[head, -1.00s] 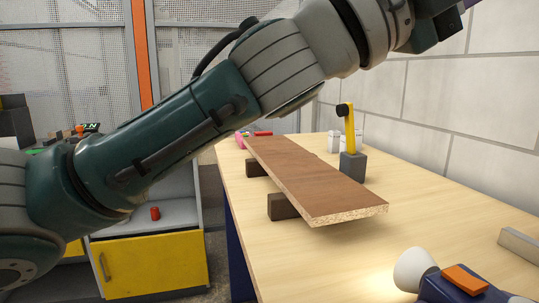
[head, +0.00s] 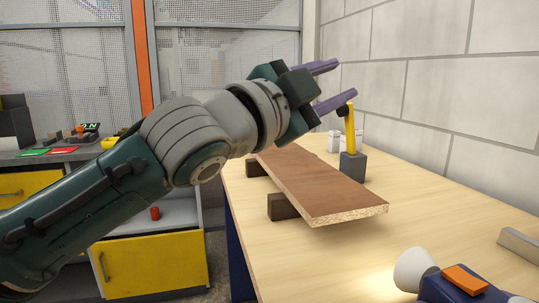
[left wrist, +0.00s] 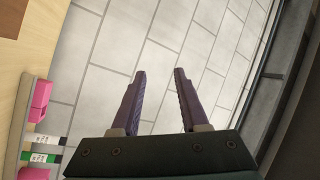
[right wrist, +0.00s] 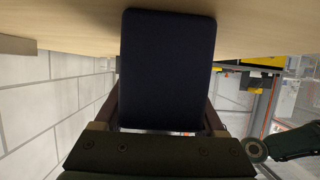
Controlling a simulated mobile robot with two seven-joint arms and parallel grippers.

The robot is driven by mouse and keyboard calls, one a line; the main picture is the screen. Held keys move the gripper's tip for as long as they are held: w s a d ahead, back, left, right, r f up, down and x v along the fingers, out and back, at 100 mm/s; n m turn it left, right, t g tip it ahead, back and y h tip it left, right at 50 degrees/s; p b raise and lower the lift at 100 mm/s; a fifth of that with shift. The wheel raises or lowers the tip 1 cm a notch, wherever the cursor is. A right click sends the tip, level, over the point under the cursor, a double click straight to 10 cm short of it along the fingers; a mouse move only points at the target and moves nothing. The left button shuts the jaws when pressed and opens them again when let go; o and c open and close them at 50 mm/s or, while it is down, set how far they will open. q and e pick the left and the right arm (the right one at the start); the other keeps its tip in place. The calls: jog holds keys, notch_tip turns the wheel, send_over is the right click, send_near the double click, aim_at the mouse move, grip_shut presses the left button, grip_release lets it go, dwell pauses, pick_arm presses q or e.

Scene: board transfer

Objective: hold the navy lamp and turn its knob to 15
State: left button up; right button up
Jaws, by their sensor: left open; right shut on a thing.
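The navy lamp (head: 446,288) is at the bottom right of the head view, cut off by the frame edge. It has a pale cone-shaped head (head: 412,268) and an orange part (head: 463,279) on top, and light falls on the table by the cone. No knob or scale reading can be made out. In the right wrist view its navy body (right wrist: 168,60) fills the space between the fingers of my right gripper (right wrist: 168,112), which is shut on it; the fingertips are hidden. My left gripper (head: 344,82) is open and empty, raised beyond the board, far from the lamp.
A brown board (head: 315,188) rests on dark blocks (head: 283,206) across the table (head: 430,205). Behind it stand a grey block (head: 352,167) with a yellow upright and white items. A metal bar (head: 522,244) lies at the right edge. Table between board and lamp is clear.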

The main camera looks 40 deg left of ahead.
pick_arm(q)
jog(key=s+a+f+n+g+y, duration=0.3)
jog(key=a+f+n+g+y, duration=0.1)
jog(key=a+f, duration=0.4)
notch_tip(320, 180, down, 3)
jog(key=shift+s+r+n, duration=0.15)
jog(key=shift+n, duration=0.25)
jog(key=shift+d, duration=0.15)
